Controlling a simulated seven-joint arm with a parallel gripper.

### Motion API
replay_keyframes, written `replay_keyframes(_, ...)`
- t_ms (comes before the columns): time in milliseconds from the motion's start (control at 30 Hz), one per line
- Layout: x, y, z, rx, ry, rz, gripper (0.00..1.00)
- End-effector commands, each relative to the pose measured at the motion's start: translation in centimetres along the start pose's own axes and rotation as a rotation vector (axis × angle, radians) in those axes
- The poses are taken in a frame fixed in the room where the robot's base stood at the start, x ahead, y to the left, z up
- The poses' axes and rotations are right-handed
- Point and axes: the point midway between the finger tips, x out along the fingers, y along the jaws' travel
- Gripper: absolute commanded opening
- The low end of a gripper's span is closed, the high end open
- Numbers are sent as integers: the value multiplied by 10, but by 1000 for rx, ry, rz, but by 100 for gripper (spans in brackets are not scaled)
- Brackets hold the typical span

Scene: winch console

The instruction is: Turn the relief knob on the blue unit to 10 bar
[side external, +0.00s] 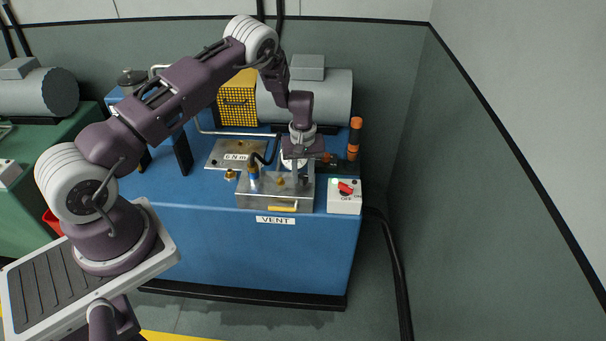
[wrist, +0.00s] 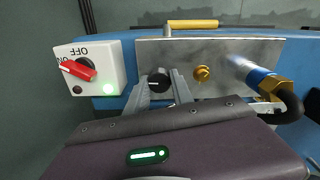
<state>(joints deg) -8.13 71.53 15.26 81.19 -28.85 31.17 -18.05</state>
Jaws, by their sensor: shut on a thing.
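The blue unit (side external: 270,240) stands in the middle of the side view, with a metal valve block (side external: 270,201) on top near its front edge. In the wrist view a black knob (wrist: 158,84) with a pale pointer line stands on the block (wrist: 222,50). My gripper (wrist: 160,88) has one finger on each side of this knob and is shut on it. In the side view my gripper (side external: 303,176) points down at the right end of the block and hides the knob. No bar scale is readable. A white gauge face (side external: 290,160) behind my gripper is partly covered.
A white switch box (side external: 345,204) with a red lever (side external: 346,187) stands right of the block. A brass fitting (wrist: 203,74) sits close beside the knob. A hose (wrist: 291,103) and a yellow handle (wrist: 192,25) are near.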

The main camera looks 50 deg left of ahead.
Motion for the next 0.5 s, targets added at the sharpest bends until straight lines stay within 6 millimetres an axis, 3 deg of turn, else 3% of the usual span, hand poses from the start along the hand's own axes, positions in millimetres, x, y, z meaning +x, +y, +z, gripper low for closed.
replay_keyframes(500, -1, 0, -1, -64, 2, 1, 0)
